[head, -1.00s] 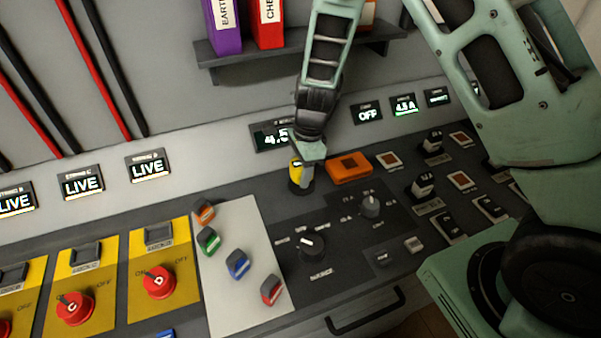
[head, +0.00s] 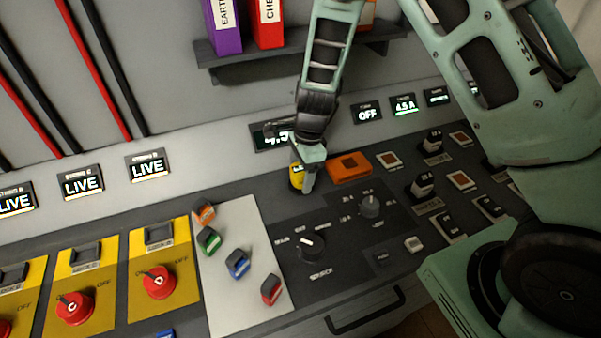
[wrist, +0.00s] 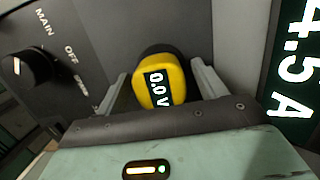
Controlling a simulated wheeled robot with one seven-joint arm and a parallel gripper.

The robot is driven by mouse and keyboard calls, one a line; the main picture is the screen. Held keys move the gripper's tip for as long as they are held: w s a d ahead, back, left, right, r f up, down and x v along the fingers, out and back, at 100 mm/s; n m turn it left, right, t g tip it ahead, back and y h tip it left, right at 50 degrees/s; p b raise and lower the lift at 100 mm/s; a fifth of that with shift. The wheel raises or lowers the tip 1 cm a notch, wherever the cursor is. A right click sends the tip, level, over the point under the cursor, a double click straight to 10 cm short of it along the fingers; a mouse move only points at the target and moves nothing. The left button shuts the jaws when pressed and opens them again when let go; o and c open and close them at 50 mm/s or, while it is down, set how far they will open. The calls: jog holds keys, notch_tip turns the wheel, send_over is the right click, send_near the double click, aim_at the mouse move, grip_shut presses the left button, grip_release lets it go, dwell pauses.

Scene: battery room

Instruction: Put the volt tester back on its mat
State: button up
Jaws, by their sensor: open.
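The volt tester (head: 296,179) is a yellow body with a display, standing on the dark panel below the 4.5 A screen. In the wrist view its face (wrist: 160,88) reads 0.0 V, and a dark rounded part shows behind it. My gripper (head: 304,178) is lowered over the tester. In the wrist view its open fingers (wrist: 160,85) stand on either side of the yellow body, with a visible gap at least on the right. An orange piece with a darker square (head: 349,167) lies just right of the tester; I cannot tell whether it is the mat.
A light board (head: 225,290) with several coloured pieces lies to the left, beside yellow panels with red knobs (head: 158,282). Dials (head: 312,246) sit in front of the tester, and switches (head: 423,185) to the right. A shelf (head: 290,66) with binders hangs above.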

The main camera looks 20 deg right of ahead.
jog(key=r, duration=0.3)
jog(key=d+r, duration=0.1)
jog(key=r, duration=0.7)
jog(key=shift+d, duration=0.3)
jog(key=s+a+r+n, duration=0.2)
jog(key=s+r+n, duration=0.1)
jog(key=s+n, duration=0.5)
jog(key=s+a+r+n, duration=0.3)
jog(key=s+n, duration=0.6)
jog(key=s, duration=0.1)
jog(key=s+a+r+n+h, duration=0.1)
jog(key=s+a+r+n, duration=0.1)
jog(key=s+n, duration=0.6)
jog(key=shift+s+a+r+n, duration=0.35)
jog(key=shift+s+r+n, duration=0.05)
jog(key=shift+r, duration=0.05)
